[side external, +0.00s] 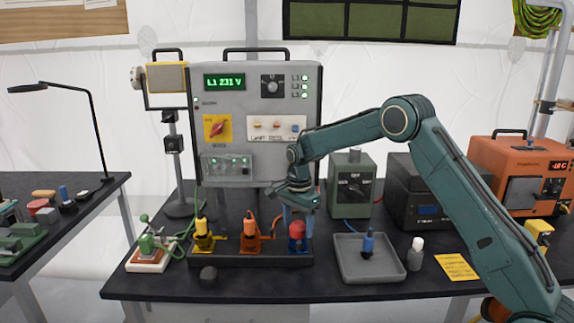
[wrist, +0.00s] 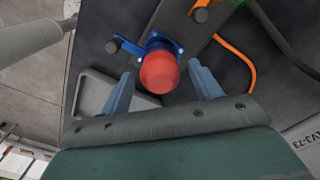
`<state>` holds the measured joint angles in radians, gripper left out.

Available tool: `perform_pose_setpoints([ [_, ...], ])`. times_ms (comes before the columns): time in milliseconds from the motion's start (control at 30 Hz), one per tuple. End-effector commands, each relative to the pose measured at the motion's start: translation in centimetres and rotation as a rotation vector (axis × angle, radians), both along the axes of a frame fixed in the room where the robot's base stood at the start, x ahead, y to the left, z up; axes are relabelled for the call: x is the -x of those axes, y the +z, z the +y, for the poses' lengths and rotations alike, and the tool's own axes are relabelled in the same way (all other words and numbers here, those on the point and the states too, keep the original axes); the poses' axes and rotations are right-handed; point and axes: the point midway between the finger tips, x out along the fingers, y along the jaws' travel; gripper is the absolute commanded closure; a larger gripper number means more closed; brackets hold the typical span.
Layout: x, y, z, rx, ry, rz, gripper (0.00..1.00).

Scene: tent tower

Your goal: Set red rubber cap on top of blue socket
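The red rubber cap (side external: 297,229) sits on top of the blue socket (side external: 299,245), at the right end of a dark base. In the wrist view the red cap (wrist: 160,73) is centred, with the blue socket's flange (wrist: 154,43) showing behind it. My gripper (side external: 297,210) is just above the cap, pointing down. In the wrist view its two fingers are spread, one on each side of the cap, with a gap on both sides. It is open and holds nothing. The cap hides most of the socket from above.
A yellow socket (side external: 203,237) and an orange socket (side external: 250,238) share the base, to the left. A grey tray (side external: 349,272) with a blue-topped plug (side external: 367,245) lies right. A white bottle (side external: 415,254) stands beyond it.

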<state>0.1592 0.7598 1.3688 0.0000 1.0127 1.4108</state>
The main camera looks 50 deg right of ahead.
Motion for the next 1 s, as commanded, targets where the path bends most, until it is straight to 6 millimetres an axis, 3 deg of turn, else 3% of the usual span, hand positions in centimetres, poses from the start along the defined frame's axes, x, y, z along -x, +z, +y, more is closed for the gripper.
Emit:
perform_pose_setpoints([
  [467,-0.1,1.3,0.0,0.001,0.000,-0.004,0.37],
  [1000,-0.1,9.5,0.0,0.001,0.000,-0.004,0.37],
])
